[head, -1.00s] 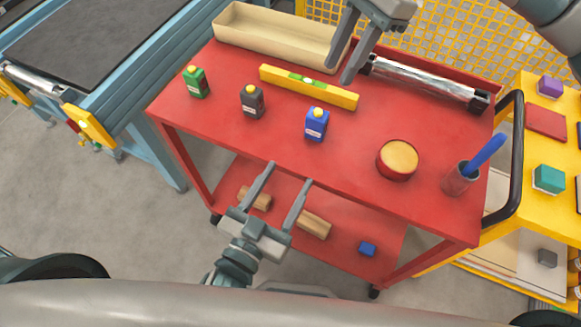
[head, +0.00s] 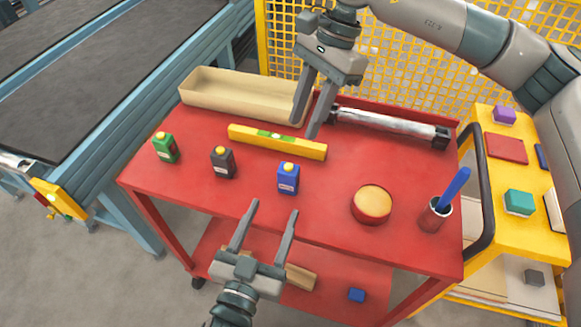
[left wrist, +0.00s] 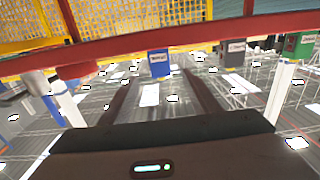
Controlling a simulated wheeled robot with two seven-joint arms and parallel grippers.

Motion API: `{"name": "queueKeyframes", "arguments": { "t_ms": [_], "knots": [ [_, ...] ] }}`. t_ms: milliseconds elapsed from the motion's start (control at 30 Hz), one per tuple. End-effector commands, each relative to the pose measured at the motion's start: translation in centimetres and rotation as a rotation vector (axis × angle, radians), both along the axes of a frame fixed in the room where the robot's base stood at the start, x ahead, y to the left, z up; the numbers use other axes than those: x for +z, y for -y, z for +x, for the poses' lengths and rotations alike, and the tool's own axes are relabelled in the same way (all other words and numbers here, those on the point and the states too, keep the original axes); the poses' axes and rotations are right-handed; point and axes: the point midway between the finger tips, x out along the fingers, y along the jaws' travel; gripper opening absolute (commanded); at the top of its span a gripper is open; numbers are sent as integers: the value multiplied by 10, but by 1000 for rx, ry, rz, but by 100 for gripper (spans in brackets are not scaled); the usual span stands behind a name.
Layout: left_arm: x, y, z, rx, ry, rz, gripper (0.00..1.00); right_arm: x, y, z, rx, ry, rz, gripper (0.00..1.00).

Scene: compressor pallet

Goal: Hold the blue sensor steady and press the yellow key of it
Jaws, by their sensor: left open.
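The blue sensor (head: 288,179) stands upright on the red cart top, with a yellow key (head: 288,166) on its upper face. My left gripper (head: 273,208) is open and empty at the cart's front edge, its fingers pointing toward the sensor, apart from it. In the left wrist view the blue sensor (left wrist: 159,64) shows beyond and between the two dark fingers; its key cannot be made out there. My right gripper (head: 305,130) is open and empty above the far part of the cart, behind the sensor, near the yellow level.
A round red tin (head: 371,204) and a pen cup (head: 435,214) stand right. A beige tray (head: 215,102) is at the back.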

Motion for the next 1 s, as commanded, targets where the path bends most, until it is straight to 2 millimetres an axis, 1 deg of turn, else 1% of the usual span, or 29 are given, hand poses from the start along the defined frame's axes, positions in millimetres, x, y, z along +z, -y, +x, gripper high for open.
{"name": "queueKeyframes", "arguments": {
  "t_ms": [467,800,1000],
  "knots": [
    [1,21,65,-1,3,1,56,0,0,0,0,0,0,31],
    [1,38,116,-1,2,-1,56,0,0,0,0,0,0,31],
    [0,45,136,-1,0,0,56,0,0,0,0,0,0,31]
  ]
}}
